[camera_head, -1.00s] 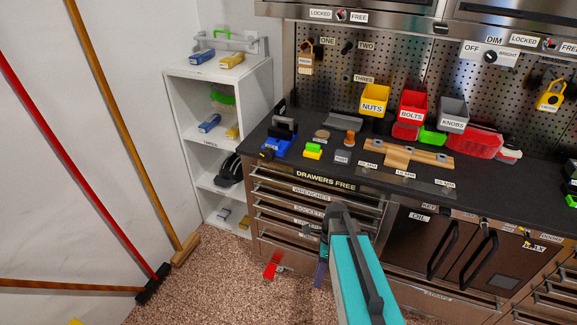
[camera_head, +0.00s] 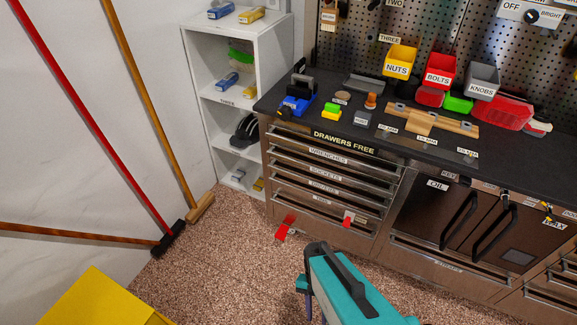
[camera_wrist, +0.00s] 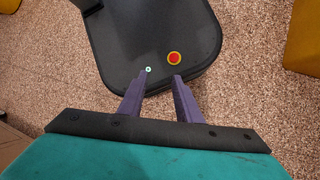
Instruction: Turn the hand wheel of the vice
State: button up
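The blue vice (camera_head: 298,98) stands on the left front corner of the black worktop in the head view. Its small dark hand wheel (camera_head: 283,113), with a yellow spot, faces the front left. My gripper (camera_head: 312,312) hangs low over the floor in front of the chest, well apart from the vice. In the wrist view my gripper (camera_wrist: 160,74) has its two purple fingers apart with nothing between them. The vice does not show in the wrist view.
A white shelf unit (camera_head: 230,95) stands left of the chest. A long broom and other poles lean on the left wall. A yellow object (camera_head: 95,300) fills the lower left. Small blocks and a wooden rack (camera_head: 430,120) sit right of the vice.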

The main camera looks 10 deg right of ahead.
jog(key=n, duration=0.4)
jog(key=s+f+n, duration=0.1)
jog(key=n, duration=0.1)
jog(key=shift+f+n+h, duration=0.1)
jog(key=shift+n+h, duration=0.2)
jog(key=shift+n, duration=0.1)
jog(key=shift+d, duration=0.2)
